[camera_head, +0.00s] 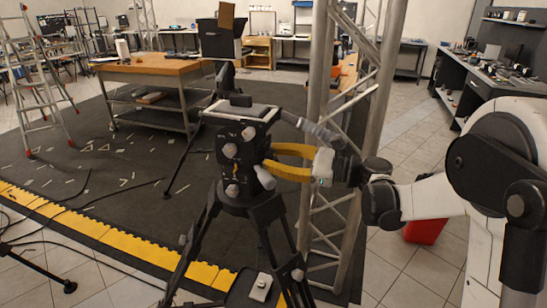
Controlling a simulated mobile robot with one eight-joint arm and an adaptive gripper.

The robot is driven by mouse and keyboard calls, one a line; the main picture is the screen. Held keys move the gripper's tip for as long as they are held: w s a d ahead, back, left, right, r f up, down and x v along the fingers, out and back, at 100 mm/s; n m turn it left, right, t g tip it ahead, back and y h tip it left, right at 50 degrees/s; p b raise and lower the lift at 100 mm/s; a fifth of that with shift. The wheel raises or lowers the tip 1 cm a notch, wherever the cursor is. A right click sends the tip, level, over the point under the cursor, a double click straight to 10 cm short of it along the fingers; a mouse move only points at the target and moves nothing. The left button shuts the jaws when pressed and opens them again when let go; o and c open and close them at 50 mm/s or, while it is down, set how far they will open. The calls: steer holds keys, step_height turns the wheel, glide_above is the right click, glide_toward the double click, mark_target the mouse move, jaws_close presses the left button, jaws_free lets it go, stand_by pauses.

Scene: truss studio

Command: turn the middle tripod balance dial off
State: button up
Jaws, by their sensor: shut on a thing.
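A black tripod (250,200) stands upright in the middle of the view, with a flat plate on top of its head. Its head (256,131) carries several pale round knobs on the side facing the camera. The middle knob (229,150) sits between an upper and a lower one; its setting is too small to read. My gripper (268,158) reaches in from the right, its yellow curved fingers shut on a part at the right side of the tripod head. The fingertips and head hide what exactly is between them.
A metal truss column (344,120) stands close behind my gripper and wrist. A wooden-topped bench (155,66) and a ladder (35,80) are at the back left. A red bin (426,230) is under my arm. Dark matting with a yellow edge (110,238) surrounds the tripod.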

steer(key=n, duration=0.7)
steer(key=shift+w+r, duration=0.1)
stand_by(0.5)
steer(key=o, duration=0.9)
steer(key=shift+d, duration=0.1)
steer(key=v, duration=1.1)
steer(key=shift+d, duration=0.35)
steer(key=shift+s, duration=0.2)
